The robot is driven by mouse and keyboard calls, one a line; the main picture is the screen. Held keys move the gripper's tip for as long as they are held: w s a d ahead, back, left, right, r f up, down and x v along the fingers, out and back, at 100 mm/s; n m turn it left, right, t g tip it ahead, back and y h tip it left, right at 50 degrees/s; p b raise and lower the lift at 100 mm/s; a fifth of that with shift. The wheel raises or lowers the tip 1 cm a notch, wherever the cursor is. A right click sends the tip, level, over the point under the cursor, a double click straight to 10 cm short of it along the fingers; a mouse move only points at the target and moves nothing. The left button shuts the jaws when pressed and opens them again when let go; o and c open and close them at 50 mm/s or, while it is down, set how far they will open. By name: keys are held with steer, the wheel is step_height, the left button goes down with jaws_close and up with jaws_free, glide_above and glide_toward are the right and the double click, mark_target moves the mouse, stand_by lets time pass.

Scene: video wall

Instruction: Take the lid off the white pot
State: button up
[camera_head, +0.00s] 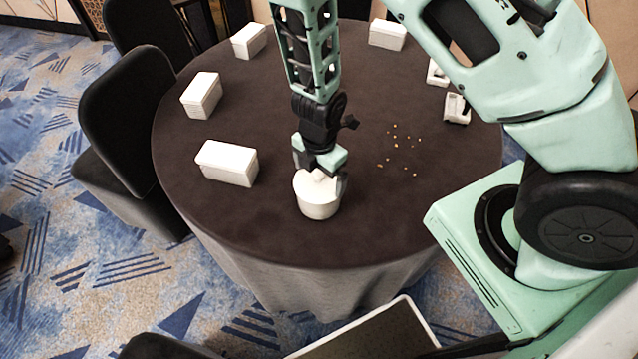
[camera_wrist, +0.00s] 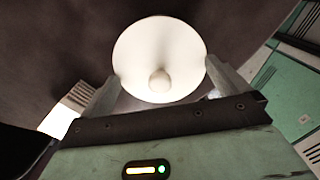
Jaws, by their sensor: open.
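The white pot (camera_head: 319,208) stands upright on the dark round table near its front edge. Its white lid (camera_head: 309,183) is on top, partly hidden by my gripper in the head view. In the wrist view the round lid (camera_wrist: 140,58) fills the upper middle, with its round knob (camera_wrist: 159,81) facing the camera. My gripper (camera_head: 321,172) is right above the pot, pointing down. In the wrist view my gripper (camera_wrist: 164,84) is open, with one finger on each side of the lid's near part and the knob between them. I cannot tell whether the fingers touch the lid.
White boxes stand on the table's left side (camera_head: 227,163), (camera_head: 201,96) and at the back (camera_head: 387,34). Small crumbs (camera_head: 396,146) lie right of the pot. White objects (camera_head: 456,108) are at the right edge. Dark chairs (camera_head: 125,115) stand at the left. The table (camera_head: 260,225) around the pot is clear.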

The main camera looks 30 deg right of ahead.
steer(key=c, duration=1.2)
steer(key=shift+s, duration=0.1)
steer(key=shift+c, duration=0.3)
